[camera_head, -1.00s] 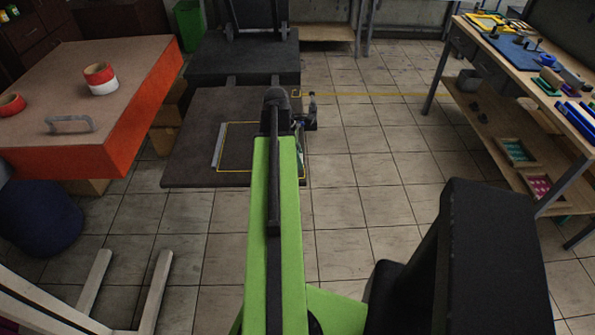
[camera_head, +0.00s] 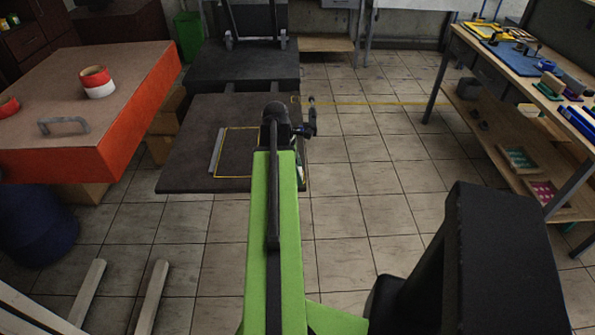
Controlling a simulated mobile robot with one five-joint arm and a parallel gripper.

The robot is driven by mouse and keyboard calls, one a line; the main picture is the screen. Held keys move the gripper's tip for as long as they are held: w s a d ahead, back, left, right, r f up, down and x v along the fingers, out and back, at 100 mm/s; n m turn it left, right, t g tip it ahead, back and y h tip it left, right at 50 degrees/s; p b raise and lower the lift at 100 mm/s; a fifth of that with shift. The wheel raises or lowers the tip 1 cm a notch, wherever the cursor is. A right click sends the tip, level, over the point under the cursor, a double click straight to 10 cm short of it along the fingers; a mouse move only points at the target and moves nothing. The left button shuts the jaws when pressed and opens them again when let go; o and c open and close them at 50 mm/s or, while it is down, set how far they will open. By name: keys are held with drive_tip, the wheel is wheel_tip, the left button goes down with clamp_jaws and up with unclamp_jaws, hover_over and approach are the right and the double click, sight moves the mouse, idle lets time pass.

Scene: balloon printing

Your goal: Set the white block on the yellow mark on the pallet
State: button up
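The yellow mark (camera_head: 223,148) is a thin square outline on the dark pallet (camera_head: 182,175), which lies low ahead of me. My arm covers the mark's right part. A thin grey bar lies along the mark's left side. A small pale patch (camera_head: 300,157) shows just right of my arm's end, over the pallet's right edge. I cannot tell if it is the white block, and I see no other clear white block.
An orange-sided table (camera_head: 135,115) with red-and-white tape rolls stands left of the pallet. A dark raised platform (camera_head: 240,62) is behind it. A workbench (camera_head: 500,60) with tools stands at right. Tiled floor between pallet and workbench is clear.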

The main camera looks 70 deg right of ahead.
drive_tip(key=p+v, duration=1.1)
drive_tip(key=v, duration=0.1)
drive_tip(key=shift+r+p, duration=0.15)
drive_tip(key=shift+p, duration=0.25)
